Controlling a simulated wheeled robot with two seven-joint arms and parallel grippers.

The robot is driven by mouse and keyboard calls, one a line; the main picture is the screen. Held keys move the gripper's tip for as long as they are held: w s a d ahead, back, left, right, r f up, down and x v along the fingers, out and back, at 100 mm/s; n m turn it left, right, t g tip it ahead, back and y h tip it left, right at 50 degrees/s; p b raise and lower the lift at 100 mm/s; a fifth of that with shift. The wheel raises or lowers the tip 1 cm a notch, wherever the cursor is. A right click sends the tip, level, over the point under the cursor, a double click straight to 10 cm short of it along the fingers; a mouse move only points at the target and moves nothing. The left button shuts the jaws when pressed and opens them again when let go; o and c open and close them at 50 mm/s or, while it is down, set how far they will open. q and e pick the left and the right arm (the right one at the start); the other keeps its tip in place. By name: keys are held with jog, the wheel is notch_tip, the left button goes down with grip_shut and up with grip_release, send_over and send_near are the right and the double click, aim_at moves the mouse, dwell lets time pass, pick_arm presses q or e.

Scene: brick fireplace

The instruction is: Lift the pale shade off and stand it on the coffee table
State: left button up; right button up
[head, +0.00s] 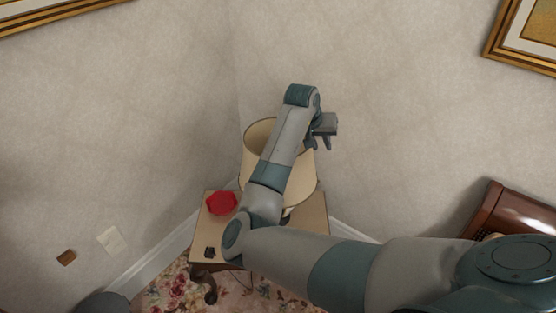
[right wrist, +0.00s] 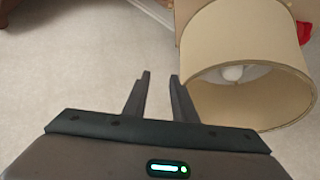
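The pale shade (head: 300,183) is a cream drum on a lamp standing on a small side table in the corner. My right arm crosses in front of it and hides its middle. In the right wrist view the shade (right wrist: 238,45) is at the right, with a white bulb inside its open rim. My right gripper (head: 325,143) is at the shade's upper right side in the head view. In the right wrist view the gripper (right wrist: 160,76) is open with nothing between its fingers; the right finger overlaps the shade's edge, contact unclear. My left gripper and the coffee table are not in view.
The side table (head: 206,240) also holds a red object (head: 221,203) and a small dark item (head: 210,252). Walls close in behind the lamp. Brown wooden furniture (head: 510,215) stands at the right. A floral rug (head: 165,291) lies below.

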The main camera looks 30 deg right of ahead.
jog(key=w+a+r+y, duration=0.1)
jog(key=w+a+r, duration=0.2)
jog(key=w+r, duration=0.1)
jog(key=shift+w, duration=0.1)
dwell(0.3)
jog(key=p+x, duration=0.3)
jog(key=x, duration=0.8)
jog(key=shift+d+f, duration=0.2)
jog(key=shift+f, duration=0.35)
jog(key=shift+p, duration=0.4)
